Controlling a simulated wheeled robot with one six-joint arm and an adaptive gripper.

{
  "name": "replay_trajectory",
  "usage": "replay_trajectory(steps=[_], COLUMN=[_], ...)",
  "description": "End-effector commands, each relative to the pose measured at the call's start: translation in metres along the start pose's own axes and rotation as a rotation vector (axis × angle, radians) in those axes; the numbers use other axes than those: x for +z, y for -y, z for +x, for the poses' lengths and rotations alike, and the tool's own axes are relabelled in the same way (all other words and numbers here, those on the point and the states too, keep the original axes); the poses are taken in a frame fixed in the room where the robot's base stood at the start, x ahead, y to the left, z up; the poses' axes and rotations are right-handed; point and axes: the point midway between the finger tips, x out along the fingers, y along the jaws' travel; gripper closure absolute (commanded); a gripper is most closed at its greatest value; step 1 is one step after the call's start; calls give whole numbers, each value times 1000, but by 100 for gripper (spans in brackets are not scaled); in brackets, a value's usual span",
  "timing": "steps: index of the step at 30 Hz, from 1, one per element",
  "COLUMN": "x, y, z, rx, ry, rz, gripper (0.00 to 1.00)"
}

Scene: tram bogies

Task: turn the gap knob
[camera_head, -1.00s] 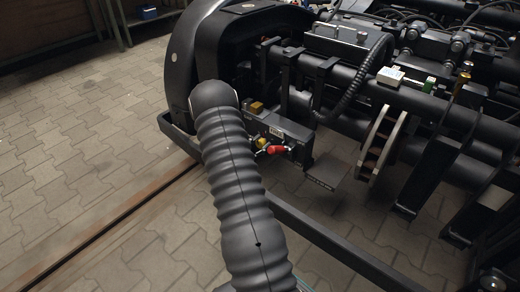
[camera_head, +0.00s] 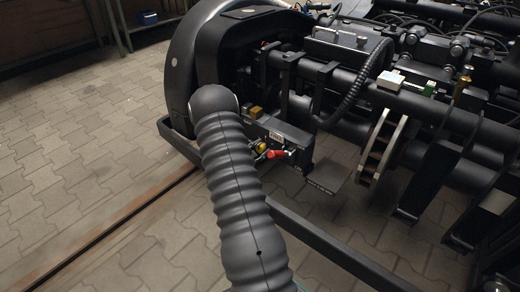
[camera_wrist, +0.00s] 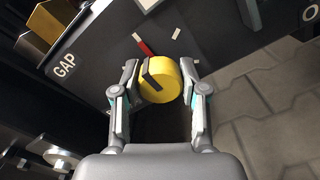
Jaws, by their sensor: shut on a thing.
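The gap knob (camera_wrist: 158,84) is a round yellow knob with a dark bar across its face, seen in the wrist view on a dark box (camera_wrist: 100,50) lettered GAP. A red mark and small white marks sit around it on the panel. My gripper (camera_wrist: 160,88) is shut on the knob, one finger on each side. My gripper is hidden behind my arm there.
The dark box is mounted on the bogie frame (camera_head: 330,235), whose bar runs to the lower right. A brake disc (camera_head: 378,145) and axle tubes stand to the right. Paved floor (camera_head: 90,130) lies open at the left, crossed by a rail (camera_head: 110,225).

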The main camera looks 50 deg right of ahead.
Motion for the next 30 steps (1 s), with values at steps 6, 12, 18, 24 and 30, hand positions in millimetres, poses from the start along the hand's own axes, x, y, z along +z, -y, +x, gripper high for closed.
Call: replay_trajectory(steps=[6,12,18,24,30], x=[0,0,0,-1,-1], y=[0,0,-1,-1,-1], z=[0,0,-3,-28,-69], rx=[-1,0,1,3,2], ry=[1,0,0,-3,-3], rz=[-1,-1,-1,-2,-3], gripper=[40,32,32,32,32])
